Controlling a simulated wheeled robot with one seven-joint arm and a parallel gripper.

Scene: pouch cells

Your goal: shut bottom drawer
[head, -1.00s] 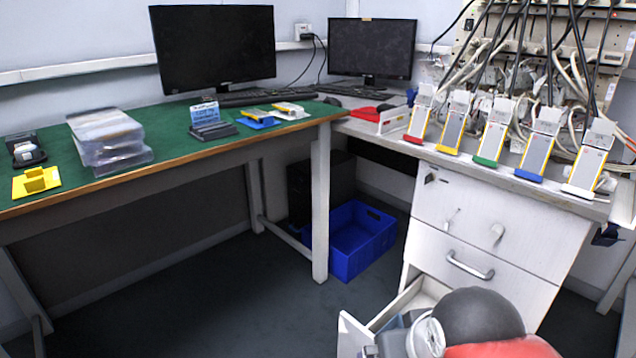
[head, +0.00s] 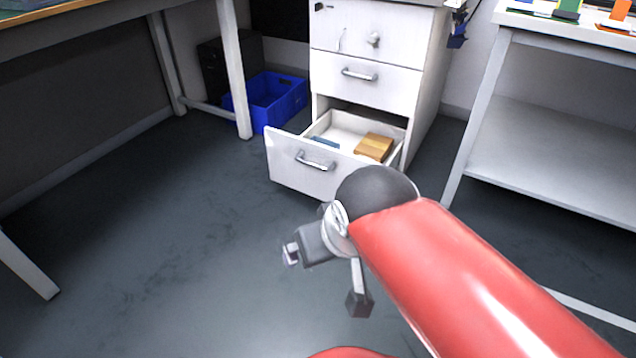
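The bottom drawer (head: 290,170) of the white cabinet (head: 385,82) is pulled well out. Its white front carries a grey bar handle (head: 315,161). Inside lie a wooden block (head: 374,147) and a flat blue item (head: 324,141). My gripper (head: 325,280) is in front of the drawer and lower in the picture, over the floor. Its two fingers are spread wide apart with nothing between them. It appears clear of the drawer front. My forearm covers the floor at lower right.
The upper drawers (head: 365,75) are shut. A blue crate (head: 275,98) stands on the floor left of the cabinet. A table leg (head: 235,70) is near it. A white shelf unit (head: 550,150) stands at right. The floor left of my gripper is open.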

